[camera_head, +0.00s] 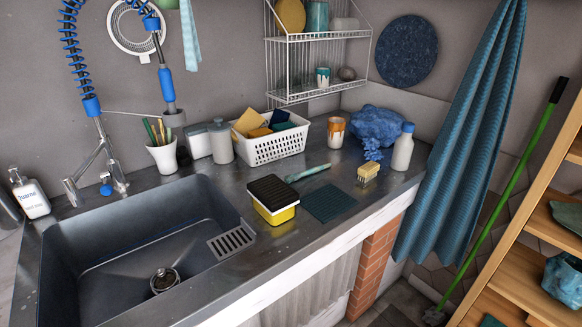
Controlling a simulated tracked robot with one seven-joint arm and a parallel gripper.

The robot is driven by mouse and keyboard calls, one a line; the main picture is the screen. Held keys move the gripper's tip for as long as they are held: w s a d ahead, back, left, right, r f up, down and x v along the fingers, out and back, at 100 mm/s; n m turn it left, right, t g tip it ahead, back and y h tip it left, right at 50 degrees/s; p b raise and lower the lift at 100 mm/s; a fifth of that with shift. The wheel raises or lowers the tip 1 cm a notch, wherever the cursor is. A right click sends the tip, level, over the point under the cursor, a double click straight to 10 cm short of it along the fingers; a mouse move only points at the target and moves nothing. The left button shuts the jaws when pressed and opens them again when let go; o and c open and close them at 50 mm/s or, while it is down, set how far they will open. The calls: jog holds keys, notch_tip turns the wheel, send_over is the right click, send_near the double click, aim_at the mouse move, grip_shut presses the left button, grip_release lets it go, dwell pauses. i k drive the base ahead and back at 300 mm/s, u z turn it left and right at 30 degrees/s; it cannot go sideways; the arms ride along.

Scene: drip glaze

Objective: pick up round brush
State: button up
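Two brush-like things lie on the dark counter (258,178). A teal-handled brush (308,172) lies flat right of the middle, its handle slanting up to the right; its head shape is too small to tell. A small block brush (368,171) with a tan top and pale bristles sits to its right. A blue spiky thing (372,152) is just behind that block brush. I cannot tell for sure which of these is the round brush. My gripper is not in view.
A yellow box with a black top (273,200) and a dark teal mat (329,202) lie in front of the teal-handled brush. Behind are a white basket (270,147), an orange-white cup (335,132) and blue cloth (378,125). A white bottle (403,148) stands right; the sink (140,235) is left.

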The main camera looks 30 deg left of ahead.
aim_at(289, 179)
jog(key=u, duration=0.35)
jog(key=i, duration=0.85)
jog(key=u, duration=0.9)
jog(key=i, duration=0.45)
jog(key=u, duration=0.25)
jog(key=k, duration=0.85)
jog(key=u, duration=0.2)
jog(key=i, duration=0.85)
jog(key=z, duration=0.1)
